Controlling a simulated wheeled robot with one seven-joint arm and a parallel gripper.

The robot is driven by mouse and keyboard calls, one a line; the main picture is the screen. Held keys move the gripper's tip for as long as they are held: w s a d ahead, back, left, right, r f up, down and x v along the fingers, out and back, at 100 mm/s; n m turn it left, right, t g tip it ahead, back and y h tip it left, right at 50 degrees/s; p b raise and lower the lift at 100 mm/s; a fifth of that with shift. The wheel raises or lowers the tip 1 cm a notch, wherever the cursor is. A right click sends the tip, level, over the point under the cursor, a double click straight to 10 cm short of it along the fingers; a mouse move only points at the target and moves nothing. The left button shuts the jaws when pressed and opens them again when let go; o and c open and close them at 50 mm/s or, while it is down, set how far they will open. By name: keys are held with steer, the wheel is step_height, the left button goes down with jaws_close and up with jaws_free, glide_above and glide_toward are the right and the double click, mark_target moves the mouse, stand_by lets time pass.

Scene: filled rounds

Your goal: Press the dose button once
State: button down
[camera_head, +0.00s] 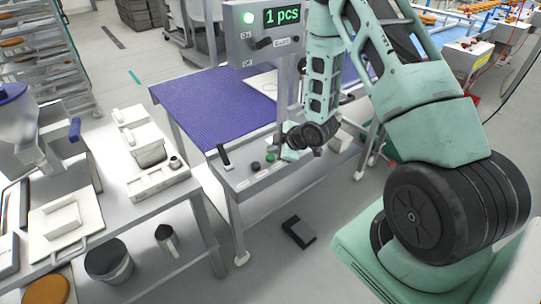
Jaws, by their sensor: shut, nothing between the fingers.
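A control strip (243,182) runs along the front edge of the table with the purple mat. A green button (270,157) and a darker round button (255,166) stand on it. Which one is the dose button I cannot read. My gripper (282,154) hangs over the right part of the strip, just right of the green button. It is shut and holds nothing. It is too small to tell whether it touches anything. A grey display box (262,42) above the table reads "1 pcs" and has a lit green lamp (248,17).
The purple mat (215,100) is mostly clear. A grey post rises from the table beside my arm. A left bench (120,205) carries white containers and a machine. A black pedal-like box (298,232) lies on the floor.

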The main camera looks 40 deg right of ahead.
mark_target(273, 159)
steer(key=shift+r, duration=0.15)
steer(key=shift+r+p, duration=1.65)
steer(key=shift+r, duration=0.75)
steer(key=shift+a, duration=0.15)
steer(key=s+a+r+m+g+b, duration=0.1)
steer(key=s+a+r+g+b, duration=0.2)
steer(key=a, duration=0.5)
steer(key=s+a+r+m+g+b, duration=0.1)
steer(key=s+a+r, duration=0.25)
steer(key=a, duration=0.55)
steer(key=s+a+r+m+g+b, duration=0.1)
steer(key=s+a+r+g, duration=0.1)
steer(key=s, duration=0.9)
steer(key=s+a+r+m+g+h+b, duration=0.1)
steer(key=s+a+r+g, duration=0.2)
steer(key=s+a, duration=0.4)
steer(key=s+r, duration=0.1)
steer(key=s, duration=0.4)
steer(key=shift+a+r+h+b, duration=0.2)
steer(key=shift+r+h+b, duration=0.1)
steer(key=shift+r+b, duration=0.1)
